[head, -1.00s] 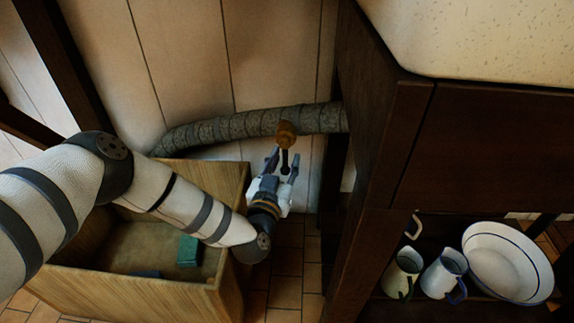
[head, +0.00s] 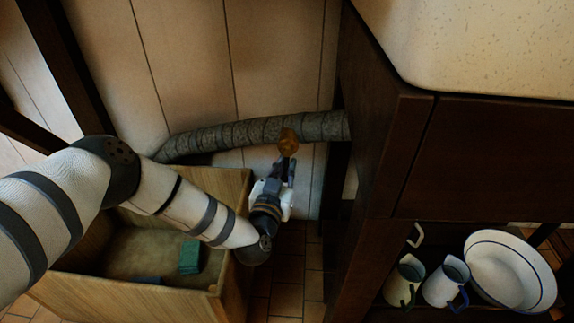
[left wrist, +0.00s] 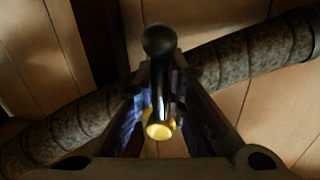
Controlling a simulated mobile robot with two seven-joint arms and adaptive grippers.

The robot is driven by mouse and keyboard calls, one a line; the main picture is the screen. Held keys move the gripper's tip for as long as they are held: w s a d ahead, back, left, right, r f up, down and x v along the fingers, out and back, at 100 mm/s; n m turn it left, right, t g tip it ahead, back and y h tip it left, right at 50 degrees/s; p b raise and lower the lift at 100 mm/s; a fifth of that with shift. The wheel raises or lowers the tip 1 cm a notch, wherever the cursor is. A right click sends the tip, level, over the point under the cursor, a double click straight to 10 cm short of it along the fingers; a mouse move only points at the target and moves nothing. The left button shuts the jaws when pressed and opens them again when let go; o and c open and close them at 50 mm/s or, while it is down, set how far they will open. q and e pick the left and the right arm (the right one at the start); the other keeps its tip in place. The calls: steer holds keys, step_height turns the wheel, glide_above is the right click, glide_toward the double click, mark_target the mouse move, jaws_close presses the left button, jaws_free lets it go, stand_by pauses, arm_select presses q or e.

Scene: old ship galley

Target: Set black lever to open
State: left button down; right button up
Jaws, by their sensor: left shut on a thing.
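The black lever (left wrist: 160,72) has a round black knob and a short stem that runs to a brass fitting (left wrist: 160,129) in the left wrist view. In the head view, the orange-brown brass fitting (head: 288,141) shows in front of the lagged pipe, and the lever is mostly hidden by my gripper. My left gripper (head: 283,167) is just below the fitting, its fingers shut on the lever's stem. In the left wrist view, the fingers stand on both sides of the stem, with the knob sticking out beyond them. My right gripper is not in view.
A thick lagged pipe (head: 235,133) runs along the plank wall. A wooden crate (head: 75,291) with a green block (head: 190,257) stands below my left arm. A dark wooden cabinet (head: 380,160) rises close on the right, with jugs and a white basin (head: 508,272) on its shelf.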

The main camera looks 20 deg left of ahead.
arm_select(q)
steer(key=shift+s+a+r+m+p, duration=0.1)
steer(key=shift+a+r+m+p, duration=0.2)
steer(key=shift+m+p, duration=0.4)
steer(key=shift+s+a+r+m+g+y+p, duration=0.2)
steer(key=shift+a+r+m+g+y+p, duration=0.4)
steer(key=shift+m+p, duration=1.2)
steer(key=shift+s+a+r+m+g+y+p, duration=0.25)
steer(key=shift+a+r+m+p, duration=0.55)
steer(key=shift+m, duration=1.75)
steer(key=shift+s+a+r+m+g+y+p, duration=0.15)
steer(key=shift+a+r+m+g+y+p, duration=0.35)
steer(key=shift+m+p, duration=1.35)
arm_select(e)
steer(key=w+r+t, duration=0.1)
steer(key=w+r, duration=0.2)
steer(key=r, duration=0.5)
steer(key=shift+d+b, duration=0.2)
steer(key=shift+b, duration=0.1)
arm_select(q)
steer(key=shift+a+m, duration=0.2)
steer(key=shift+m, duration=0.2)
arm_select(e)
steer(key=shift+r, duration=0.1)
arm_select(q)
steer(key=c, duration=1.7)
jaws_free()
steer(key=shift+o, duration=0.2)
steer(key=shift+r, duration=0.1)
